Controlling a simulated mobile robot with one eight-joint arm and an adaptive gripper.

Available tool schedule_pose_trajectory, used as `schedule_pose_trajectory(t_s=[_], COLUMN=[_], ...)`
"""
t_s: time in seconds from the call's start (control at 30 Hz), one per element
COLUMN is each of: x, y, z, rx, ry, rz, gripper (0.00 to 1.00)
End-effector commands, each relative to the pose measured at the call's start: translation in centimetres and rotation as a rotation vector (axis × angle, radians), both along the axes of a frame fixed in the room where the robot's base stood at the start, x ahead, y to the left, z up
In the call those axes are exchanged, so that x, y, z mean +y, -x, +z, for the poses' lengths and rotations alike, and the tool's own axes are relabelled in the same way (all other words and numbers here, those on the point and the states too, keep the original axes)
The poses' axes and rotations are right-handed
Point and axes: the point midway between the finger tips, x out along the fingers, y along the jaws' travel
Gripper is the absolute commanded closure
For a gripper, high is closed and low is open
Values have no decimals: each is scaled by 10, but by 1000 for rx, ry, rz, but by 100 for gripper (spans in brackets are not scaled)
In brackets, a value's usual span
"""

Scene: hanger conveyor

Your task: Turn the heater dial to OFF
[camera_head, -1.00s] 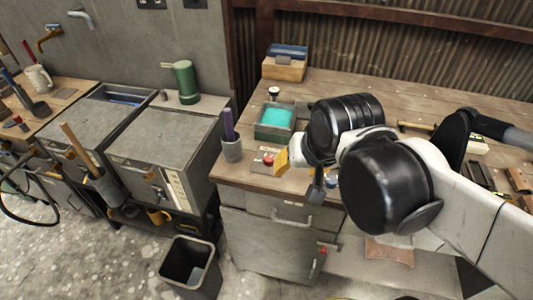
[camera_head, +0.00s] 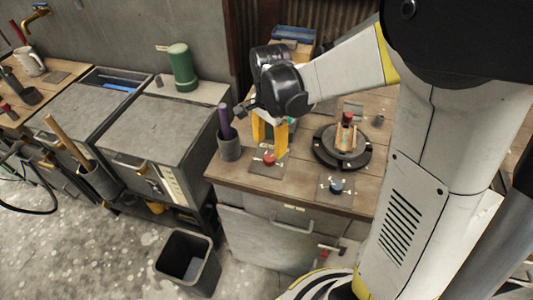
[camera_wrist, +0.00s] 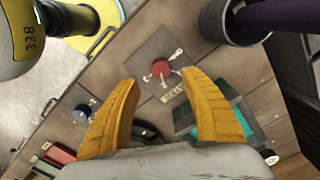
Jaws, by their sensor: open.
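A red dial (camera_head: 269,158) sits on a dark square plate near the front left corner of the wooden workbench (camera_head: 235,176). In the wrist view the red dial appears between the open fingertips (camera_wrist: 158,77).
A grey cup (camera_head: 230,148) with a purple-handled tool stands close left of my fingers. A black round turntable (camera_head: 326,152) lies to the right. A teal-topped box (camera_wrist: 215,120) is close behind the fingers. A dark bin (camera_head: 187,265) stands on the floor.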

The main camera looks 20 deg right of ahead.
Motion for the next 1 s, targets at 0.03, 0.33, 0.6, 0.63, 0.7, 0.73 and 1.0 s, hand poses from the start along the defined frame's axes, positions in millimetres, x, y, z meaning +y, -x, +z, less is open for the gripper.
schedule_pose_trajectory(t_s=[0.03,0.33,0.6,0.63,0.7,0.73,1.0], x=[0,0,0,0,0,0,0], y=[0,0,0,0,0,0,0], z=[-15,-58,-64,-63,-63,-63,-63], rx=[0,-1,-1,-1,-1,-1,-1], ry=[0,0,1,1,1,1,1], rz=[0,1,1,1,1,1,2], gripper=[46,46,46,46,46,51,100])
